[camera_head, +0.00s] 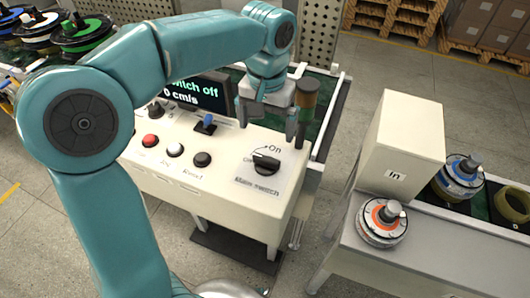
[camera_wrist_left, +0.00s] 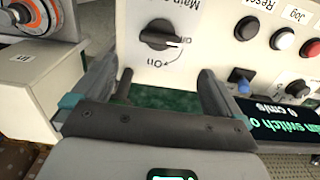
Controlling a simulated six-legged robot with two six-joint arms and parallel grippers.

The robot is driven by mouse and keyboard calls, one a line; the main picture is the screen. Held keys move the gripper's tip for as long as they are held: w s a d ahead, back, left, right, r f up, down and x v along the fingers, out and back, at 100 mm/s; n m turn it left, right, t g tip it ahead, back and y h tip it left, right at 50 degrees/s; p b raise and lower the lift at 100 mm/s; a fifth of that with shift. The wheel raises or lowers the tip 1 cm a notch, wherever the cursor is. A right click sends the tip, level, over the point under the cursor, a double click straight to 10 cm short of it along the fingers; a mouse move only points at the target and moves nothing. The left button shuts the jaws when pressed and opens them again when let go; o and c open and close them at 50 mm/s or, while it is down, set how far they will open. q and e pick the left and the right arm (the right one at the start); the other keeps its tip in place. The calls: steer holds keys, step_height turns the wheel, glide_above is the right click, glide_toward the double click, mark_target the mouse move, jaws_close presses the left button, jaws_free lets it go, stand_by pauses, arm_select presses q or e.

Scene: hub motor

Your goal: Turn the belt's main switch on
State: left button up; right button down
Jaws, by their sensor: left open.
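The main switch (camera_head: 266,162) is a black rotary knob on the white control panel (camera_head: 215,185), with "On" printed above it and a "Main switch" label below. Its handle lies roughly sideways, not toward "On". The knob also shows upside down in the left wrist view (camera_wrist_left: 160,36). The screen (camera_head: 200,92) reads "...itch off" and "0 cm/s". My left gripper (camera_head: 267,120) is open and empty, above the panel's back edge and behind the knob, apart from it. In the left wrist view the knob lies beyond the fingertips (camera_wrist_left: 160,82). My right gripper is out of view.
A signal light (camera_head: 305,98) stands close to the left gripper's right finger. Red (camera_head: 150,140), white (camera_head: 175,150) and black (camera_head: 203,159) buttons and a blue-tipped lever (camera_head: 206,122) sit left of the knob. A box marked "In" (camera_head: 405,135) stands at right.

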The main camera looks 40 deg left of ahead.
mark_target(266, 158)
arm_select(q)
step_height(266, 158, down, 10)
steer(key=shift+s+d+f, duration=0.1)
steer(key=shift+s+f, duration=0.05)
steer(key=shift+f, duration=0.2)
steer(key=c, duration=1)
